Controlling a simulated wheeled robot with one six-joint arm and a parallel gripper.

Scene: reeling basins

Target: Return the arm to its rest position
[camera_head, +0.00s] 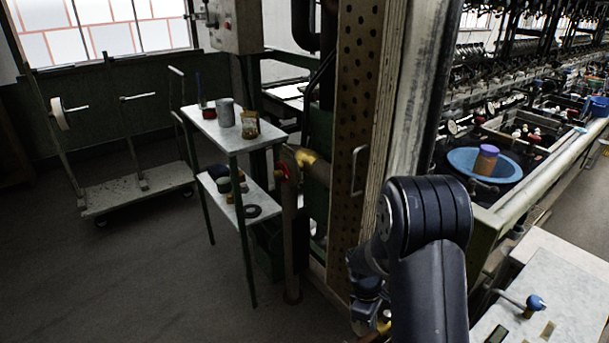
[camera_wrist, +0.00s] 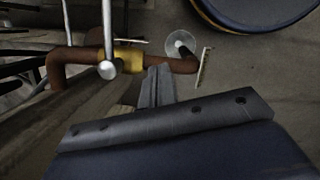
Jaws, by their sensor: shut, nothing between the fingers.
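My arm (camera_head: 428,240) is in the head view at lower middle right, dark and bent, in front of the tall machine frame. Its wrist end is folded down to the left, and the fingers cannot be made out there. In the wrist view my gripper (camera_wrist: 157,84) shows as narrow grey fingers close together, shut and empty. They point toward a rust-brown pipe (camera_wrist: 78,62) with a yellow fitting (camera_wrist: 122,59). I cannot tell whether they touch it.
A perforated metal panel (camera_head: 353,130) stands left of my arm. A small shelf table (camera_head: 207,128) holds several cans. A trolley (camera_head: 125,192) stands at the left. A blue basin (camera_head: 461,163) sits on the bench at right. The floor (camera_head: 150,275) at lower left is clear.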

